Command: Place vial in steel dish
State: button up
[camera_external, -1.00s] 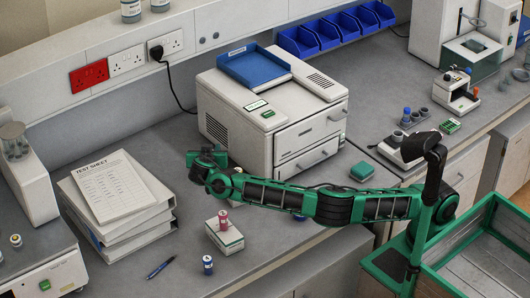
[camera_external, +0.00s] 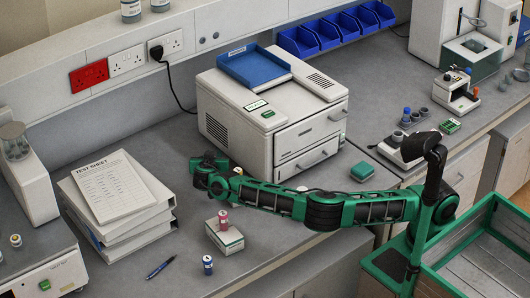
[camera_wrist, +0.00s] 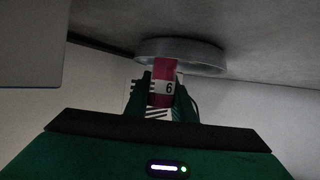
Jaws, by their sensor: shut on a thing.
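A vial (camera_wrist: 163,88) with a dark pink band and a white label marked 6 is between the fingers of my gripper (camera_wrist: 161,98), which is shut on it. A round grey steel dish (camera_wrist: 205,54) lies just beyond the vial in the wrist view. The vial's far end overlaps the dish's near rim there; I cannot tell whether they touch. In the external view my gripper (camera_external: 207,164) is over the bench between the papers and the white machine. The held vial and the dish are hidden there.
A red vial (camera_external: 223,215) stands on a small white box (camera_external: 225,239), and a blue vial (camera_external: 207,264) stands nearby. A stack of binders (camera_external: 130,205) is at left, the white machine (camera_external: 270,110) behind right. A pen (camera_external: 160,267) lies in front.

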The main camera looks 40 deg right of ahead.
jog(key=o, duration=1)
jog(key=v, duration=1.2)
jog(key=shift+r, duration=0.1)
